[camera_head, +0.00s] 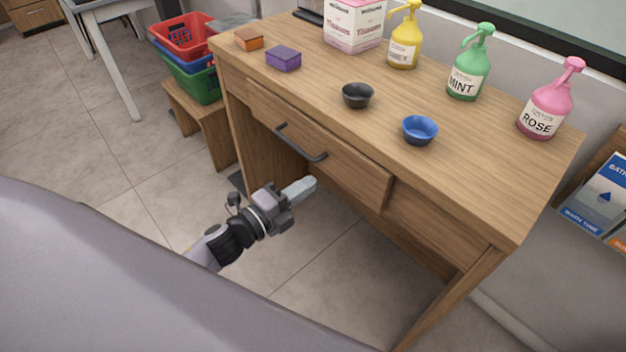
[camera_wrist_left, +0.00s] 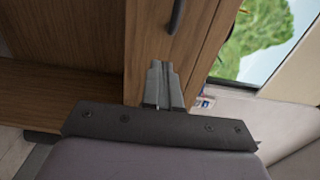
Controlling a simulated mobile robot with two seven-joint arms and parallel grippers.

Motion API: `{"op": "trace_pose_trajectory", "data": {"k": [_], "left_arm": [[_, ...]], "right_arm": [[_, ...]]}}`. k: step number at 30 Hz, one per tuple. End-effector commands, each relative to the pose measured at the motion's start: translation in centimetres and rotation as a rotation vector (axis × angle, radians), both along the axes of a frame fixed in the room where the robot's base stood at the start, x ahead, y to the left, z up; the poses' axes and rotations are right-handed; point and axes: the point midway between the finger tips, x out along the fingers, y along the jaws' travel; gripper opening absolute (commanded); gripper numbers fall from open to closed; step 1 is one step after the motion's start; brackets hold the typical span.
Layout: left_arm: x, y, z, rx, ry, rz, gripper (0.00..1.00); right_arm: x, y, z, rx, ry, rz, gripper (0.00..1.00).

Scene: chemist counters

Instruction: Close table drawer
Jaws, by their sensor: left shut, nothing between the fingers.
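The wooden table (camera_head: 465,185) has a drawer (camera_head: 352,172) in its front, with a dark bar handle (camera_head: 300,145). The drawer front stands slightly out from the table's front, its right end edge showing. My left gripper (camera_head: 308,185) is shut and empty, below the handle and near the drawer's lower edge; I cannot tell whether it touches. In the left wrist view the closed fingers (camera_wrist_left: 160,80) point at a wooden panel, with the handle (camera_wrist_left: 177,15) above them. My right gripper is not in view.
On the tabletop are a black bowl (camera_head: 357,95), a blue bowl (camera_head: 420,131), a purple box (camera_head: 283,58), an orange box (camera_head: 248,40), a tissue box (camera_head: 354,25) and pump bottles (camera_head: 468,75). Stacked baskets (camera_head: 200,85) stand left on a low wooden stand. The floor in front is clear.

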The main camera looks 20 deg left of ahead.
Motion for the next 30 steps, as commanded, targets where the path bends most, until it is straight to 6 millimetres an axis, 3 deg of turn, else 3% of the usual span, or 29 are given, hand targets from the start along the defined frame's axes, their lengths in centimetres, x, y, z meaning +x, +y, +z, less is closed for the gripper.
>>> {"op": "trace_pose_trajectory", "data": {"k": [6, 12, 26, 30], "left_arm": [[-3.5, 1.5, -0.2, 0.000, 0.002, 0.000, 0.00], [-5.7, 2.4, -0.1, 0.000, 0.001, 0.001, 0.00], [-6.9, 2.9, 0.0, -0.008, 0.006, 0.004, 0.00], [-7.6, 3.0, -1.0, -0.186, 0.125, 0.084, 0.00]], "right_arm": [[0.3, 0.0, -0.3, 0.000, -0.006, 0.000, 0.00], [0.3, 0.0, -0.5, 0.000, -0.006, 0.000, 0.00], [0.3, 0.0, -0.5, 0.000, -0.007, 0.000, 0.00], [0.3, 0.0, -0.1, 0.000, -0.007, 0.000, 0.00]]}}
